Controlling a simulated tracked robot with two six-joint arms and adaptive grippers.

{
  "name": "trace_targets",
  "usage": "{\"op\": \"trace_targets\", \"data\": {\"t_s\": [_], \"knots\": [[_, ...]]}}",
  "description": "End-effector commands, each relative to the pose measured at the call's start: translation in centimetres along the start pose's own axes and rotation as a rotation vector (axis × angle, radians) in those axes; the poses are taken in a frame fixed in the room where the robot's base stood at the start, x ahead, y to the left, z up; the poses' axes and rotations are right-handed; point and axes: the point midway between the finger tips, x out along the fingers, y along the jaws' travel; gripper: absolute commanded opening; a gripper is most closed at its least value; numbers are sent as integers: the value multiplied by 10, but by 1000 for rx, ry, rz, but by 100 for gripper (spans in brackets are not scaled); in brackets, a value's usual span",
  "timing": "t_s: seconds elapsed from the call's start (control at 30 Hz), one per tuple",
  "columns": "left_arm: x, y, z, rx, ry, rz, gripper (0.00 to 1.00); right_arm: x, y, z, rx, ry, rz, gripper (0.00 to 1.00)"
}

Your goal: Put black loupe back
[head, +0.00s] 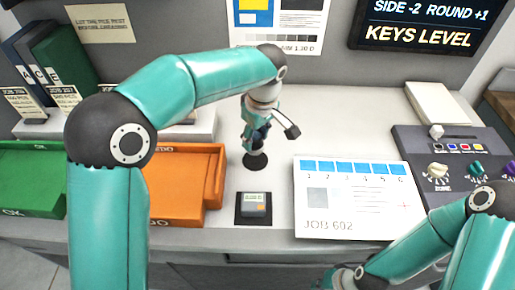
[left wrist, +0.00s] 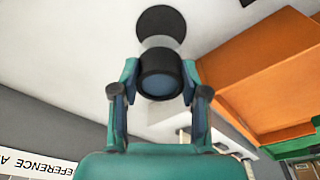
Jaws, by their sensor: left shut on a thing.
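The black loupe (left wrist: 160,75) has a dark round rim and a pale clear lower part. My left gripper (left wrist: 160,88) is shut on it, one finger on each side. In the head view the left gripper (head: 257,136) points down over the counter, and the loupe (head: 254,149) shows partly beneath it. A round black pad (head: 257,164) lies on the counter just below the loupe; it also shows in the left wrist view (left wrist: 161,22). I cannot tell whether loupe and pad touch. My right gripper (head: 342,279) is low at the bottom edge, partly cut off.
An orange tray (head: 213,180) and a green tray (head: 30,190) stand on the left. A small grey device (head: 254,203) sits on a dark square in front. A white job sheet (head: 350,215) lies right of it, beside a control console (head: 440,165) with knobs.

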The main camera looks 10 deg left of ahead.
Motion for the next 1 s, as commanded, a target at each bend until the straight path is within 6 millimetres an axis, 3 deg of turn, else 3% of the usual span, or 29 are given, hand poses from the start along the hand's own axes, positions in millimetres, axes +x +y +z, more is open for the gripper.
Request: {"op": "trace_targets", "data": {"t_s": [0.4, 0.8, 0.83, 0.93, 1.0], "knots": [[43, -1, 6, 1, 0, -3, 10, -3, -1, 0, 0, 0, 0, 0], [51, 0, 8, 0, 0, -1, 10, 1, 0, 0, 0, 0, 0, 0], [49, 0, 7, 0, 0, 0, 50, -1, 0, 0, 0, 0, 0, 0], [49, 0, 7, 1, 0, -1, 66, -1, 0, 0, 0, 0, 0, 0], [49, 0, 7, 1, 0, -1, 70, -1, 0, 0, 0, 0, 0, 0]]}}
